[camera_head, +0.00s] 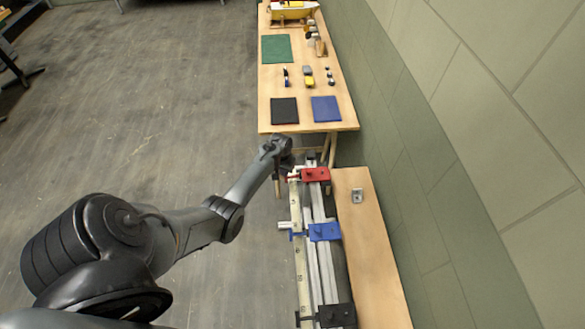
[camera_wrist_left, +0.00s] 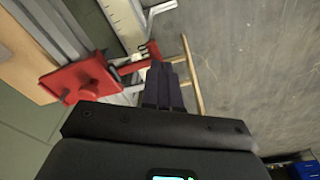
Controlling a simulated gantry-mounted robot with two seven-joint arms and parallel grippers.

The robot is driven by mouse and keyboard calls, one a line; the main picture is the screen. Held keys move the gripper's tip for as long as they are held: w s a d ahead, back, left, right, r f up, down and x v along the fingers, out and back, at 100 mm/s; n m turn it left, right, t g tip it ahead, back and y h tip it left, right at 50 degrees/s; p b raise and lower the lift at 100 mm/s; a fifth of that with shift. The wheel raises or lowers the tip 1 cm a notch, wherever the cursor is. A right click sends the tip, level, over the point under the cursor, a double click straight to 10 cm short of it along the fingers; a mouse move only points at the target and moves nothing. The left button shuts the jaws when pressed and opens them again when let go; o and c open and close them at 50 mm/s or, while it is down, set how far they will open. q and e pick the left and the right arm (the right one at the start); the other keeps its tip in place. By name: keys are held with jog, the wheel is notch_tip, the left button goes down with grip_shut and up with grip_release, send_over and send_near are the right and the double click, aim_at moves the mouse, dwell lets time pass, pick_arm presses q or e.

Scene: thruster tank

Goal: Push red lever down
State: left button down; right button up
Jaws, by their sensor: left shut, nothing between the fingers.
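The red block (camera_head: 315,174) sits across the far end of the rail assembly. The red lever (camera_head: 293,177) sticks out on its left side. In the left wrist view the red block (camera_wrist_left: 82,80) is at the left and the red lever (camera_wrist_left: 148,50) is at the upper middle, just beyond the fingertips. My left gripper (camera_head: 288,160) is at the far end of the rails, close to the lever. In the left wrist view its fingers (camera_wrist_left: 160,70) are shut and empty. I cannot tell whether they touch the lever. My right gripper is not in view.
A blue block (camera_head: 325,232) and a black block (camera_head: 335,315) sit nearer along the rails. A wooden bench (camera_head: 375,260) with a small metal part (camera_head: 358,196) runs beside the right wall. Beyond stands a wooden table (camera_head: 300,115) with mats and small objects. The left floor is open.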

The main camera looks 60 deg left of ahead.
pick_arm(q)
jog(key=shift+f, duration=0.3)
jog(key=shift+f+b, duration=0.35)
dwell(0.5)
notch_tip(320, 180, up, 9)
jog(key=p, duration=0.9)
jog(key=shift+s+f, duration=0.1)
jog(key=shift+s, duration=0.05)
dwell(0.4)
